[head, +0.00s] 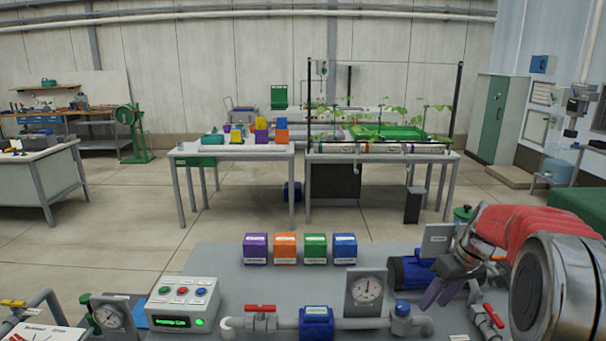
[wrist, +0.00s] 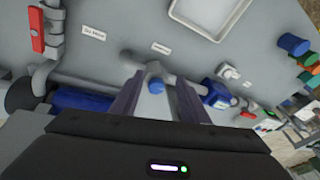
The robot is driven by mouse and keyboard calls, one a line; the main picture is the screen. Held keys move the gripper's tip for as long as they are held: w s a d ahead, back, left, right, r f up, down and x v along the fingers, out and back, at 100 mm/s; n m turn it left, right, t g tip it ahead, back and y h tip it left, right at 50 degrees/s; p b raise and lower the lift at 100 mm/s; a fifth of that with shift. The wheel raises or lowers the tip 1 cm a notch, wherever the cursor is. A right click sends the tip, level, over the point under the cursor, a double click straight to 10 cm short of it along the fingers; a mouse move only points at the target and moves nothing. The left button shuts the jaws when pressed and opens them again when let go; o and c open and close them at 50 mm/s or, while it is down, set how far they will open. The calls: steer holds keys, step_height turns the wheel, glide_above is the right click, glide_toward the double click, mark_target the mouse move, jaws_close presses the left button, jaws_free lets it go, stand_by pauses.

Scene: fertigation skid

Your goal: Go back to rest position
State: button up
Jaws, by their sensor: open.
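My gripper (head: 438,285) is at the right of the grey skid in the head view, with its two purple-grey fingers pointing down and to the left. It is open, and I see nothing held in it. In the wrist view the fingers (wrist: 155,100) are spread, with a small blue cap (wrist: 155,86) on a grey fitting showing between them. I cannot tell how far the fingertips are from that fitting. My arm comes in from the right edge in the head view.
The skid carries a pressure gauge (head: 367,290), a blue pump (head: 405,272), a red-handled valve (head: 261,309), a control box (head: 184,303) and purple (head: 256,249), orange, green and blue boxes. A second red valve handle (head: 492,316) lies close beside my arm. Open floor lies beyond the skid.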

steer(key=s+a+r+m+t+h, duration=0.1)
steer(key=s+a+r, duration=0.1)
steer(key=s+a, duration=0.4)
steer(key=s+a+r+m+t, duration=0.1)
steer(key=s+a+r, duration=0.2)
steer(key=s, duration=1)
steer(key=s+a+r+m+t+h, duration=0.1)
steer(key=s+a+r, duration=0.2)
steer(key=s+a, duration=0.6)
steer(key=shift+s+r+h, duration=0.2)
steer(key=shift+s+h, duration=0.1)
steer(key=shift+s, duration=0.3)
stand_by(1.3)
